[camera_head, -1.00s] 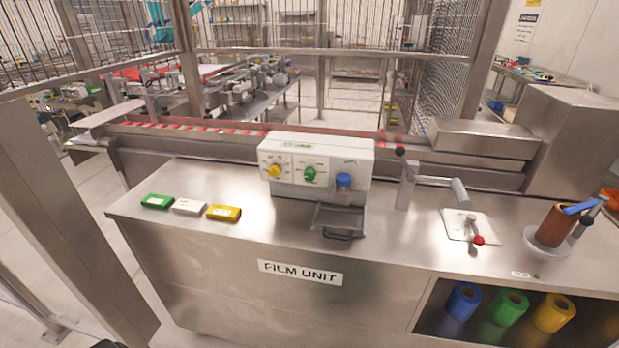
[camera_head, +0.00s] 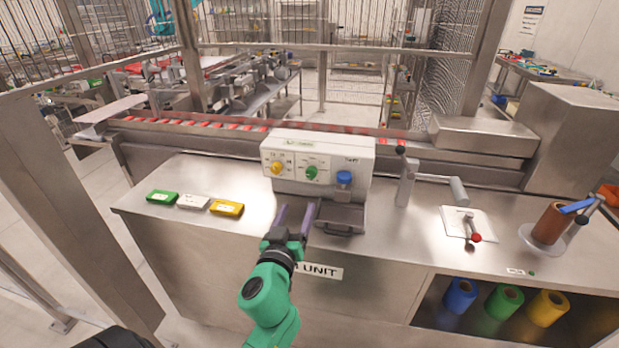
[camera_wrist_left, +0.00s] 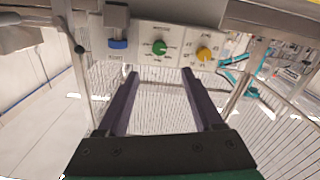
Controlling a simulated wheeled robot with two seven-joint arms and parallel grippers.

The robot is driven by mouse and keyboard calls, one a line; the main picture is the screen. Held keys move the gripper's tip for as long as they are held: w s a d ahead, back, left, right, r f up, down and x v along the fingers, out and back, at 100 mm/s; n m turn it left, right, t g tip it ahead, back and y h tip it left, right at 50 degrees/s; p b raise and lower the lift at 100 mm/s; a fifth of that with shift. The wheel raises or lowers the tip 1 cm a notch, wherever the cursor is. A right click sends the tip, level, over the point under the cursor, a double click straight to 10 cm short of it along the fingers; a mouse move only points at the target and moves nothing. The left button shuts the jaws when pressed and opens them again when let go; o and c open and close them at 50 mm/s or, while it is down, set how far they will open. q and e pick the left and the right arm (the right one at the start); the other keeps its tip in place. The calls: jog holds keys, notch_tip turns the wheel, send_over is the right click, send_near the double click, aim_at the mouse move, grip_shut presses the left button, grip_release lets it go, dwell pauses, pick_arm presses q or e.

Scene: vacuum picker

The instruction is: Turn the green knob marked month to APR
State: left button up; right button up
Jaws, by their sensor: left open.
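The green knob (camera_head: 311,172) is in the middle of the front panel of the white control box (camera_head: 350,150). The lettering around it is too small to read. In the left wrist view the green knob (camera_wrist_left: 159,48) shows upside down, beyond the fingertips. My left gripper (camera_head: 296,206) is in front of the box, below the green knob and apart from it. Its two purple fingers are spread with nothing between them; they also show in the left wrist view (camera_wrist_left: 160,75). My right gripper is not in view.
Green (camera_head: 162,197), white (camera_head: 194,202) and yellow (camera_head: 227,207) blocks lie on the counter at left. A lever (camera_head: 408,180) stands at right.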

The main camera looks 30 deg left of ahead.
pick_arm(q)
jog(key=p, duration=0.3)
send_near(311, 175)
jog(key=x, duration=0.9)
jog(key=shift+w+a, duration=0.1)
grip_shut()
